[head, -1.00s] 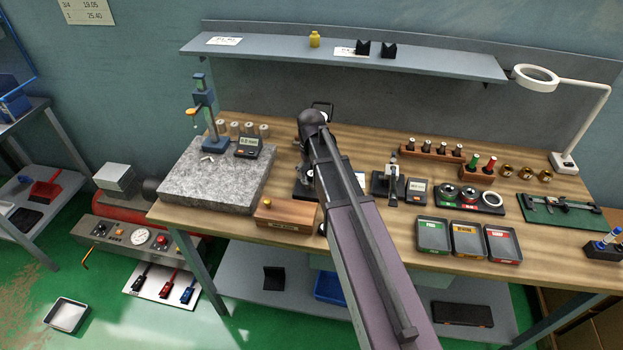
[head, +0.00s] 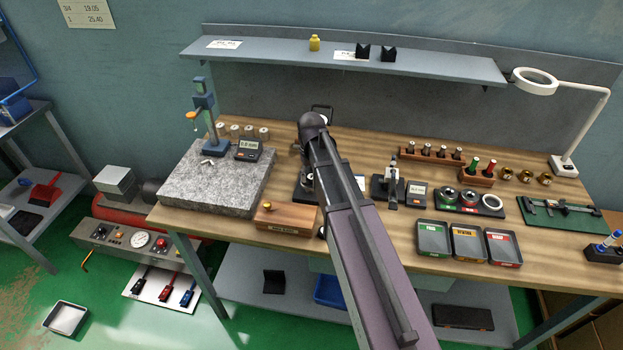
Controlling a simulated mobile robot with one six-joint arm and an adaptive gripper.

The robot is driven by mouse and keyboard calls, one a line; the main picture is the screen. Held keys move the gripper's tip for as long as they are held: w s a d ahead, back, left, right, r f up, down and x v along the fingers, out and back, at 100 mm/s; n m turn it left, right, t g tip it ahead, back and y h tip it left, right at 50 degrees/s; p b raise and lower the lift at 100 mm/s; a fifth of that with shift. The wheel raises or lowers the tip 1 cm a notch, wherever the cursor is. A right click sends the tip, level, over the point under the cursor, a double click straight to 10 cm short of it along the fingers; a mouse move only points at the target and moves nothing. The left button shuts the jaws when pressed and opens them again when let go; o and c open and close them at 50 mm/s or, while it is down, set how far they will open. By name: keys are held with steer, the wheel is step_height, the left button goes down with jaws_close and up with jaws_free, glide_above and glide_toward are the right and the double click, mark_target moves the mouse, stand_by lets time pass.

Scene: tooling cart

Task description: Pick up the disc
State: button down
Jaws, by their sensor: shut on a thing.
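My arm (head: 358,240) reaches from the bottom of the head view up over the middle of the bench. Its far end, with my gripper, is hidden behind the arm's own links, so the fingers do not show. I cannot make out a disc that is surely the task's one. It may be hidden behind the arm.
A granite plate (head: 195,192) with a gauge stand (head: 209,120) is left of my arm, beside a wooden box (head: 286,217). To the right are a black ring holder (head: 462,208), a green tray (head: 433,240), a yellow tray (head: 468,244) and a red tray (head: 503,247). A shelf (head: 290,48) runs behind.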

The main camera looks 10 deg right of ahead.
mark_target(311, 176)
steer(key=shift+r, duration=0.1)
step_height(311, 176, up, 3)
steer(key=p, duration=0.3)
steer(key=shift+r+p, duration=0.2)
steer(key=shift+p, duration=0.15)
steer(key=s+r+p, duration=0.1)
steer(key=s, duration=1.5)
steer(key=shift+r, duration=0.2)
steer(key=shift+s, duration=0.15)
